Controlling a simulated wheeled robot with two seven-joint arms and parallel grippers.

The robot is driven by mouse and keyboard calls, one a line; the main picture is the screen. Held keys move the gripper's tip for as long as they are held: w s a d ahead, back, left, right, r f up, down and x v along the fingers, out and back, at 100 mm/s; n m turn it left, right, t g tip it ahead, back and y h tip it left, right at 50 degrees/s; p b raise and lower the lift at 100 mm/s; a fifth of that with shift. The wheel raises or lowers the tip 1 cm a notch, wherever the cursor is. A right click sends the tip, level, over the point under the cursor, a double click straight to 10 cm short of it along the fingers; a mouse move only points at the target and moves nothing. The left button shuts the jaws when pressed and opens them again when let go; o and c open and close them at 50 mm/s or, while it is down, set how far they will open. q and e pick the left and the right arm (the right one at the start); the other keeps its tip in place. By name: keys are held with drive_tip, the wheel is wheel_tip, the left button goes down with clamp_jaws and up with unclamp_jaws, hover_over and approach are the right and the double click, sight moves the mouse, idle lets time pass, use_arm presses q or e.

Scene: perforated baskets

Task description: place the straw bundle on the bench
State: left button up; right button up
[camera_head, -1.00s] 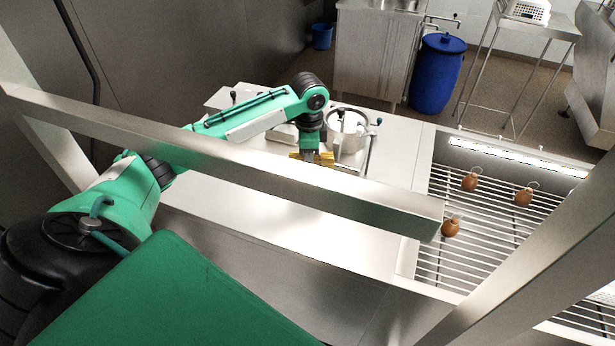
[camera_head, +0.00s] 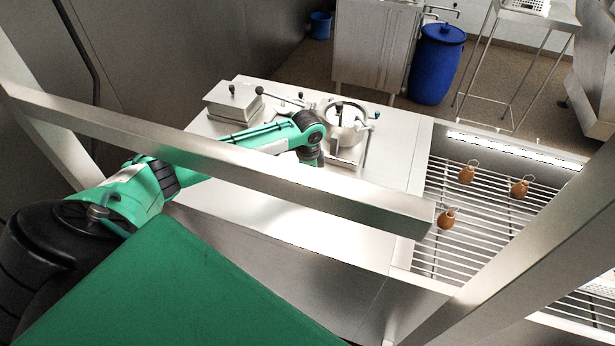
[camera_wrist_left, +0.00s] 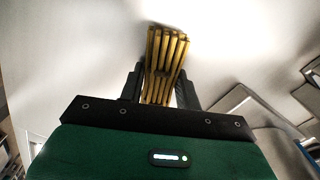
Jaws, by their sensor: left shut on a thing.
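My left gripper (camera_wrist_left: 160,78) is shut on the straw bundle (camera_wrist_left: 168,50), a yellow-brown clump of parallel stalks, in the left wrist view. The bundle sticks out past the fingertips over a pale surface. The bench (camera_head: 270,222) is the pale metal worktop in the middle of the head view. My left arm reaches over it. I cannot tell whether the bundle touches the bench. My right gripper is not in view.
The metal beam (camera_head: 110,121) crosses in front of the bench. A round metal pot (camera_head: 350,133) and a metal box (camera_head: 232,103) stand on its far part. A rack (camera_head: 470,225) with several brown jugs lies to the right. The bench's near part looks clear.

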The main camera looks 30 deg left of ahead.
use_arm(q)
drive_tip(key=shift+f, duration=0.1)
drive_tip(key=o, duration=0.9)
drive_tip(key=shift+o, duration=0.2)
wheel_tip(320, 180, up, 12)
drive_tip(key=b, duration=0.2)
